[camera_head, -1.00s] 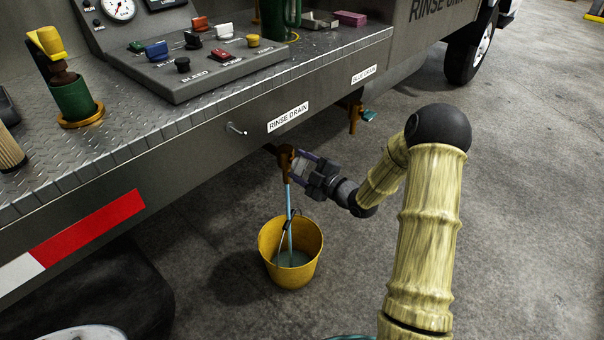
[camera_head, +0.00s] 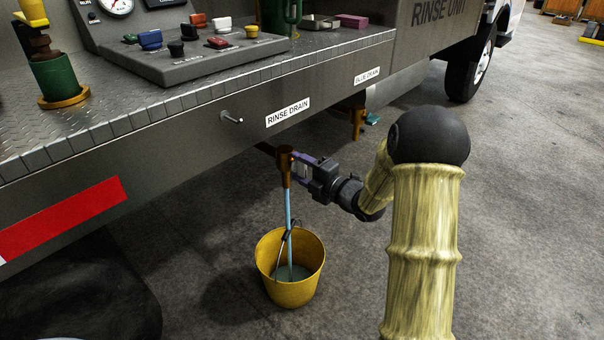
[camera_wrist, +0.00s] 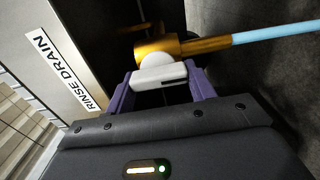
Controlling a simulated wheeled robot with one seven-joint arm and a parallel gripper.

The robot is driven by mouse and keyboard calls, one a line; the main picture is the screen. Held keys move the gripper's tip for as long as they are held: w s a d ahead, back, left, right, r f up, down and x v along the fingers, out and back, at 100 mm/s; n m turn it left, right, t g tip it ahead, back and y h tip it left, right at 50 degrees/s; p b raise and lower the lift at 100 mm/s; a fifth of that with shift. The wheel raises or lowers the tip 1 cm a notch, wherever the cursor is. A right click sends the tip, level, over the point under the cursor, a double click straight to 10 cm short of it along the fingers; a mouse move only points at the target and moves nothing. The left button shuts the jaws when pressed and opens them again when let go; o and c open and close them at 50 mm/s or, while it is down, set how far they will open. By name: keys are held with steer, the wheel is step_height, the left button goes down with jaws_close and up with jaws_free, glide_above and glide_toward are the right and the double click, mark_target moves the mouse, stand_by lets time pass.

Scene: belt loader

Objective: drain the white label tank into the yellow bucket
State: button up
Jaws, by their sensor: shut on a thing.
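The brass rinse drain tap (camera_head: 285,165) hangs under the deck edge, below the white RINSE DRAIN label (camera_head: 288,112). My gripper (camera_head: 303,169) is at the tap's right side. In the wrist view the purple fingers (camera_wrist: 162,88) are shut on the tap's white handle (camera_wrist: 160,76). A light blue stream (camera_head: 287,208) runs from the tap down into the yellow bucket (camera_head: 292,295). The bucket stands upright on the floor below, with bluish liquid inside and its wire handle leaning up near the stream. The tank itself is not visible.
A second brass tap (camera_head: 357,122) with a teal handle hangs farther right under the BLUE DRAIN label (camera_head: 367,75). A metal peg (camera_head: 232,118) sticks out of the deck's side. A switch panel (camera_head: 180,68) stands on the deck. The floor right of the bucket is clear.

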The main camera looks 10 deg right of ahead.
steer(key=shift+a, duration=0.1)
steer(key=o, duration=1)
steer(key=p+v, duration=0.4)
steer(key=v, duration=1.3)
steer(key=shift+s, duration=0.15)
